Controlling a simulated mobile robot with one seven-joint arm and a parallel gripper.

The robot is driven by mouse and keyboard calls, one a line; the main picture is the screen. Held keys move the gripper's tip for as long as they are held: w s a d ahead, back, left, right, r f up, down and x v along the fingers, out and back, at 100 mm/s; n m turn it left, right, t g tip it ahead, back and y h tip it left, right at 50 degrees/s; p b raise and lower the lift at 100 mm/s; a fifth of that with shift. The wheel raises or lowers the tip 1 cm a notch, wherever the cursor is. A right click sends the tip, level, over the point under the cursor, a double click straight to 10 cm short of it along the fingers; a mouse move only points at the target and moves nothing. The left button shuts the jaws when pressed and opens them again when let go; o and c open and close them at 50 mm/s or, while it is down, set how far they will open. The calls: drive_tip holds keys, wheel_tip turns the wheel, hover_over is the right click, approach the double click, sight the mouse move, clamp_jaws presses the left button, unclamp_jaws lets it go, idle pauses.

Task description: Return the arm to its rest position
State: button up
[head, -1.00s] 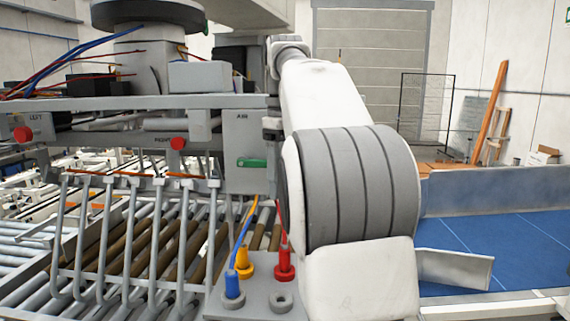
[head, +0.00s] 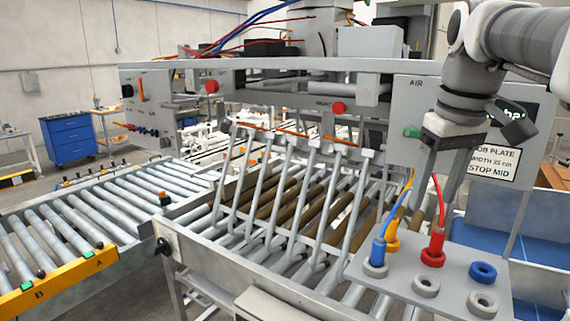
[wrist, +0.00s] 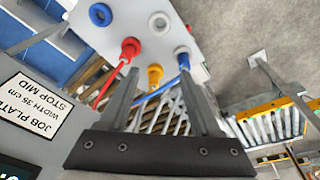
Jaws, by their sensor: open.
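My gripper (head: 438,190) hangs at the right of the head view, below my arm at the upper right. Its two fingers point down, spread apart with nothing between them. They are above the grey plug panel (head: 455,275), which holds a blue plug (head: 378,250), a yellow plug (head: 391,236) and a red plug (head: 433,250). In the wrist view my gripper (wrist: 160,75) also shows open fingers, with the red plug (wrist: 130,48) near one tip and the blue plug (wrist: 183,58) near the other. Whether the fingers touch any hose cannot be told.
A grey cabinet with a job plate sign (head: 495,160) stands right behind my gripper. A green knob (head: 411,132) is on its front. Slanted bars (head: 290,200) and a roller conveyor (head: 75,225) lie to the left. A blue-floored bay (head: 540,255) is at the right.

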drive_tip(key=s+a+f+m+t+b, duration=0.1)
drive_tip(key=s+a+f, duration=0.3)
drive_tip(key=f, duration=0.6)
drive_tip(key=s+a+f+m+t+b, duration=0.1)
drive_tip(key=s+a+f+t+b, duration=0.1)
drive_tip(key=s+a+f, duration=0.3)
drive_tip(key=s+f, duration=0.4)
drive_tip(key=f, duration=0.1)
drive_tip(key=shift+s+m+b, duration=0.3)
drive_tip(key=shift+b, duration=0.05)
